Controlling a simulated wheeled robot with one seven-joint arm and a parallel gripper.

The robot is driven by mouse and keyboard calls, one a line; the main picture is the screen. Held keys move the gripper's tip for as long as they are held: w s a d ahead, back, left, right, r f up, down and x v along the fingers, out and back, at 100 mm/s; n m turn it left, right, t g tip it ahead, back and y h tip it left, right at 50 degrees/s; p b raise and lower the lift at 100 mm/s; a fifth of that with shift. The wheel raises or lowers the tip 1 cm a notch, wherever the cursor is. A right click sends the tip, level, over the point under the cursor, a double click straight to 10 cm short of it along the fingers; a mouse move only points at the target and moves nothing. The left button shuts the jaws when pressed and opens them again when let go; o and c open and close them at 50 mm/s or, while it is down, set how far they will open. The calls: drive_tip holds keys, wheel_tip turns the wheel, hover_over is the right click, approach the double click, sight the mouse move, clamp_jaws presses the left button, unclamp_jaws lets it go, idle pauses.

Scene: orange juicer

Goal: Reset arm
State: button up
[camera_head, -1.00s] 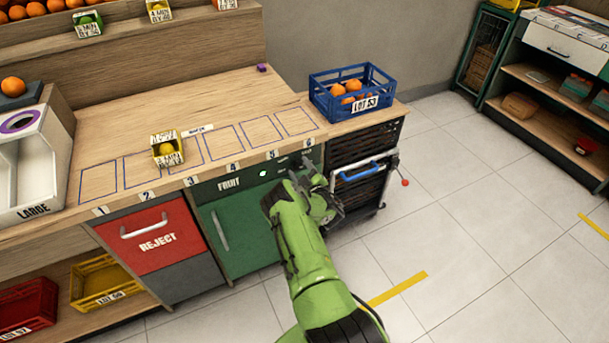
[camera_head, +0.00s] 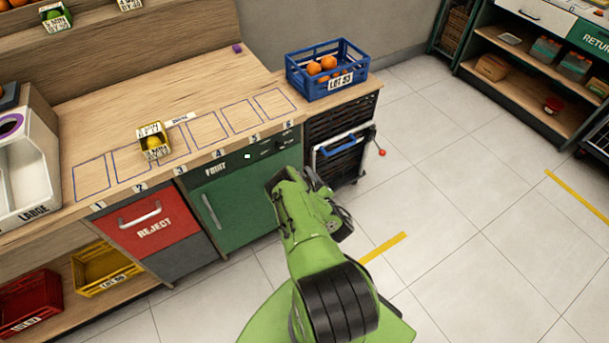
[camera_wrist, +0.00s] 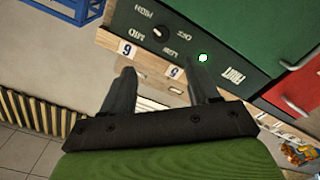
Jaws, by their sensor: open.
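My green arm reaches up from the bottom of the head view. Its gripper (camera_head: 308,180) is in front of the green fruit cabinet (camera_head: 240,199), near its right side. In the wrist view my gripper (camera_wrist: 160,85) shows two dark fingers set apart, with nothing between them. Behind the fingers are the counter edge with number tags 5 and 6 and the cabinet's control panel (camera_wrist: 160,32) with a dial. I cannot tell the exact gap between the fingers and the cabinet.
A blue crate of oranges (camera_head: 330,88) stands at the counter's right end. A small yellow box (camera_head: 152,139) sits on the marked counter (camera_head: 190,90). The red reject bin (camera_head: 152,226) is left of the cabinet. A dark rack with a blue handle stands to the right. Tiled floor (camera_head: 450,220) there is clear.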

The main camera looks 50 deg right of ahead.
drive_tip(key=shift+f, duration=0.1)
idle(0.4)
drive_tip(key=w+d+r+m+g+h, duration=0.1)
drive_tip(key=w+r+m+g+h, duration=0.15)
drive_tip(key=w+r, duration=0.6)
drive_tip(key=w+d+r+m+g+h, duration=0.1)
drive_tip(key=w+r+m+g, duration=0.3)
drive_tip(key=r, duration=0.8)
drive_tip(key=w+a+r+m+y, duration=0.1)
drive_tip(key=a+r+m, duration=0.1)
drive_tip(key=a+r, duration=0.5)
drive_tip(key=s+a+r+n+g+y, duration=0.1)
drive_tip(key=s+a+r+y, duration=0.2)
drive_tip(key=s+a+r, duration=0.4)
drive_tip(key=s+a+r+g+y, duration=0.15)
drive_tip(key=s+a+r, duration=0.3)
drive_tip(key=a, duration=0.45)
drive_tip(key=s+a+n+g+y, duration=0.1)
drive_tip(key=s+a, duration=0.4)
drive_tip(key=s, duration=0.5)
drive_tip(key=s+a+r+n+g+y, duration=0.1)
drive_tip(key=s+a, duration=0.4)
drive_tip(key=s, duration=0.5)
drive_tip(key=shift+s+r+n+g+y, duration=0.2)
drive_tip(key=shift+r+n+g+y, duration=0.1)
drive_tip(key=shift+n+g+y, duration=0.15)
